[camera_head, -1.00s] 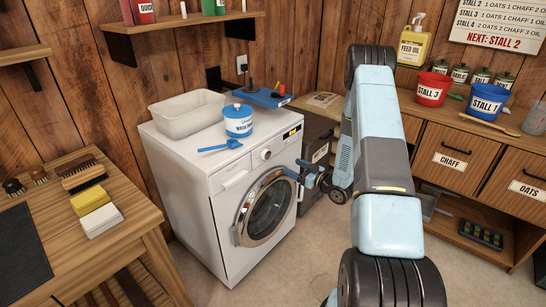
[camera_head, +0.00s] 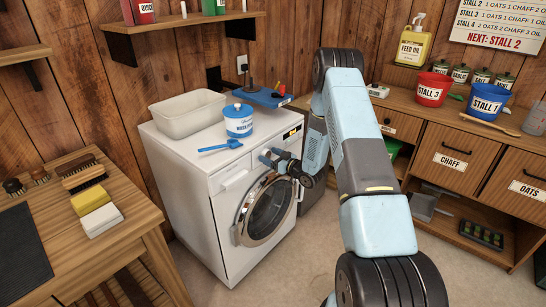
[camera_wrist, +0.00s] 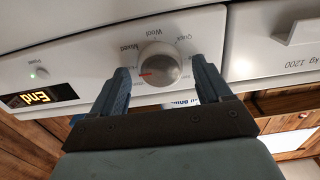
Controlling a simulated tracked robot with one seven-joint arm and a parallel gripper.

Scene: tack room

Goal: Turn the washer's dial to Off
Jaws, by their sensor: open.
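The white washer (camera_head: 205,225) stands against the back wall with its round door closed. In the wrist view, which is upside down, its silver dial (camera_wrist: 160,66) has a red mark pointing left, below the word "Mixed". The label by the mark is hard to read, partly hidden by a finger. The washer's display (camera_wrist: 42,95) reads "End". My gripper (camera_head: 267,157) is at the control panel and covers the dial in the head view. In the wrist view my gripper (camera_wrist: 161,72) is open, with one blue finger on each side of the dial. Contact cannot be told.
A wooden bench (camera_head: 135,217) stands at left, drawers (camera_head: 450,158) at right. Floor in front is clear.

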